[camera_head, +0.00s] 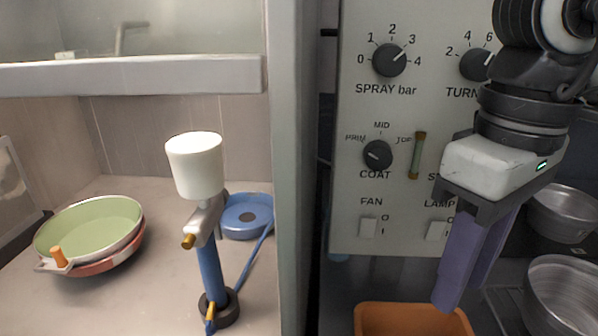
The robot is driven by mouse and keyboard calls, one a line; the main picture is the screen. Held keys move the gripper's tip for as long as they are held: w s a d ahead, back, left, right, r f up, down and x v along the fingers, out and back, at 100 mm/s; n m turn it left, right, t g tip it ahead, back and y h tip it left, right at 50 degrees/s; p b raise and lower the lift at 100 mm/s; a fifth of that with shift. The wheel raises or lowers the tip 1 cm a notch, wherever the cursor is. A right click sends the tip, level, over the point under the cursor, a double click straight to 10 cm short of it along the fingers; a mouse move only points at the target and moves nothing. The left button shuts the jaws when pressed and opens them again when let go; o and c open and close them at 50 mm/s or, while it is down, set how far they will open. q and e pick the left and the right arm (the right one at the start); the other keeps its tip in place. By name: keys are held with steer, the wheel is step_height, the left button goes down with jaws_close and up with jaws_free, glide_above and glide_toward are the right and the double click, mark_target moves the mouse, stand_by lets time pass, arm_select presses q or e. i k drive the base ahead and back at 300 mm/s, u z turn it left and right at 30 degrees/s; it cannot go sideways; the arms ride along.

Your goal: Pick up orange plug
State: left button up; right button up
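A small orange peg (58,257), which looks like the orange plug, stands upright on a grey tab at the front left rim of the green pan (92,226), at the far left. My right gripper (462,292) hangs at the right, pointing down, with long purple fingers in front of the control panel. It is far from the orange peg. The fingers overlap in this view, so their gap cannot be judged, and I see nothing held between them. My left gripper is not in view.
A spray gun with a white cup (194,165) stands on a blue post right of the pan, beside a blue disc (246,215). A grey pillar (296,170) divides the booth from the control panel (350,205). An orange bin (416,320) and metal bowls (562,296) are at lower right.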

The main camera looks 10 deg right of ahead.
mark_target(56, 252)
steer(key=k, duration=1)
